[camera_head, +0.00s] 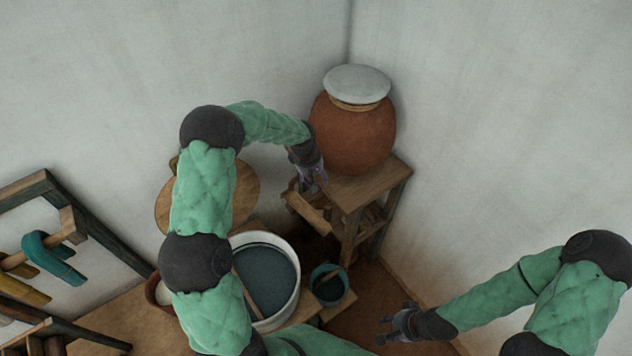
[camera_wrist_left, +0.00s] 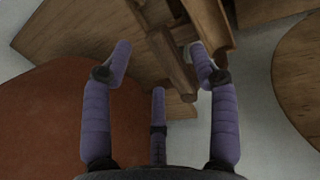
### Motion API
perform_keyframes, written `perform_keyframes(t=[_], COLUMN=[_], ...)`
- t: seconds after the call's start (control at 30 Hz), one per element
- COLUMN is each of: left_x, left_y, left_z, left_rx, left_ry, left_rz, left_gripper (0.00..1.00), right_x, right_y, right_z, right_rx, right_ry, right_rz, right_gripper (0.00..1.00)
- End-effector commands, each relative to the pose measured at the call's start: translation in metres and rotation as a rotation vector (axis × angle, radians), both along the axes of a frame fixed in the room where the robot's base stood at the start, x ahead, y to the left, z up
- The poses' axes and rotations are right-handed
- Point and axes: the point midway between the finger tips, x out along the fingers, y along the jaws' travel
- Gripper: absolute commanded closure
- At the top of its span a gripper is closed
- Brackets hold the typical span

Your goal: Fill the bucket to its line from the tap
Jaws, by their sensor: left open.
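A small teal bucket (camera_head: 328,285) with dark contents stands low beside a large white-rimmed tub (camera_head: 296,292). Its fill line cannot be made out. A brown clay pot (camera_head: 352,135) with a pale lid (camera_head: 356,84) sits on a wooden stand (camera_head: 385,188). No tap can be clearly picked out. My left gripper (camera_head: 314,181) is open beside the pot's lower left, above a slanted wooden piece (camera_head: 307,213). In the left wrist view the left gripper's fingers (camera_wrist_left: 157,70) are spread and hold nothing. My right gripper (camera_head: 388,329) is open and empty, low and right of the teal bucket.
The large tub holds dark liquid and a stick. A rack (camera_head: 75,225) with teal and yellow hanks stands at the left. White walls meet behind the pot. Some brown floor (camera_head: 375,300) is clear right of the bucket.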

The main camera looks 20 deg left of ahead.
Motion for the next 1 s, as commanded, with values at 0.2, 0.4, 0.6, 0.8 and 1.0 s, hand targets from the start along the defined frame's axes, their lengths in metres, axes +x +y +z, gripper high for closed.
perform_keyframes(t=[0.2,0.4,0.6,0.8,1.0], left_x=[0.004,0.005,0.005,0.005,0.005], left_y=[-0.002,-0.003,-0.003,-0.003,-0.002], left_z=[-0.023,-0.03,-0.029,-0.029,-0.029], left_rx=[0.0,-0.001,-0.001,-0.001,0.0], left_ry=[0.0,-0.001,-0.001,-0.001,0.0], left_rz=[0.0,0.0,0.0,0.0,-0.005], left_gripper=[0.4,0.4,0.4,0.97,1.0], right_x=[0.0,0.0,0.0,0.0,0.0], right_y=[0.0,0.0,0.0,0.0,0.0], right_z=[0.001,0.002,0.002,0.002,0.001], right_rx=[0.0,0.0,0.0,0.0,0.0], right_ry=[0.0,0.0,0.0,-0.001,0.0], right_rz=[0.0,0.0,0.0,0.0,0.0], right_gripper=[0.6,0.6,0.6,0.6,0.6])
